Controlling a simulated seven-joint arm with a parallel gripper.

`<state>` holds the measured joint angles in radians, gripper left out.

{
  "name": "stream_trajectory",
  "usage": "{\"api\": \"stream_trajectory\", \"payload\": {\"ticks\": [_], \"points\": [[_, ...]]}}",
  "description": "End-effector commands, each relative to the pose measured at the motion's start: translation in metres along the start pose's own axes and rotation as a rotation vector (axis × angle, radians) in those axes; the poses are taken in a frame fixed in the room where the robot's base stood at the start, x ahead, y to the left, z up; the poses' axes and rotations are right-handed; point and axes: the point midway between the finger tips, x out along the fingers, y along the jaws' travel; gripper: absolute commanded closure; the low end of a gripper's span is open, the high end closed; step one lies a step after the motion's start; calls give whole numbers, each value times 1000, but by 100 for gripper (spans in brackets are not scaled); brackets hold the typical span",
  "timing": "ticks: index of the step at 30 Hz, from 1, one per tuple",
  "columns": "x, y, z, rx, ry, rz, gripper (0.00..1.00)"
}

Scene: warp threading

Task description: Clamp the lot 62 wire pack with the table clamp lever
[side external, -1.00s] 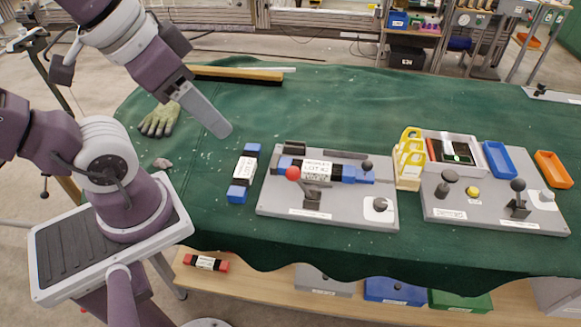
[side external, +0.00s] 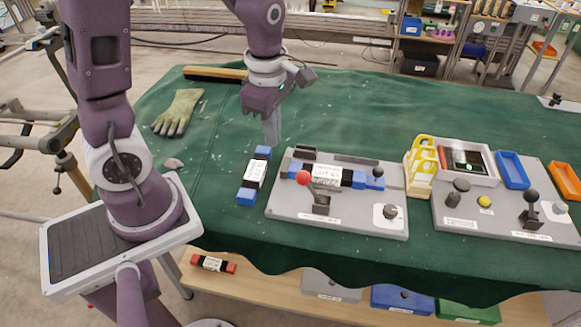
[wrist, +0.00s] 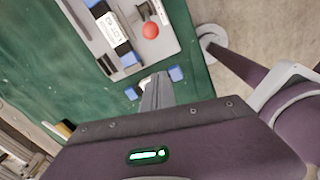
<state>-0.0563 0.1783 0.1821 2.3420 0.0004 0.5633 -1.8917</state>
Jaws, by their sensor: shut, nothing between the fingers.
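A blue-and-black wire pack (side external: 357,180) lies in a grey clamp plate (side external: 285,205) on the table. Its white label (side external: 327,174) reads as LOT 62 in the wrist view (wrist: 117,27). The clamp lever's red ball knob (side external: 303,178) is at the pack's left part, above a dark bracket (side external: 321,204); the knob also shows in the wrist view (wrist: 150,30). Whether the lever presses on the pack cannot be told. My gripper (side external: 272,141) is shut and empty, pointing down, behind and left of the plate. In the wrist view its fingers (wrist: 157,88) cover part of a loose pack.
The loose blue-ended pack (side external: 254,175) lies left of the plate. A dark knob (side external: 378,172) and a grey knob (side external: 390,211) stand at the plate's right. A second station (side external: 470,222), with a yellow holder (side external: 422,165), is farther right.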

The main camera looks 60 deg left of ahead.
Motion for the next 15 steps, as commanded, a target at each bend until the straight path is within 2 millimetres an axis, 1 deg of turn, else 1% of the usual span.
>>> {"api": "stream_trajectory", "payload": {"ticks": [3, 11, 13, 15], "points": [[5, 2, -1, -51, 8, -7, 100], [5, 2, -1, -51, 7, -7, 100], [10, 1, -1, -51, 8, -10, 100], [19, 1, -2, -51, 9, -11, 100]]}}
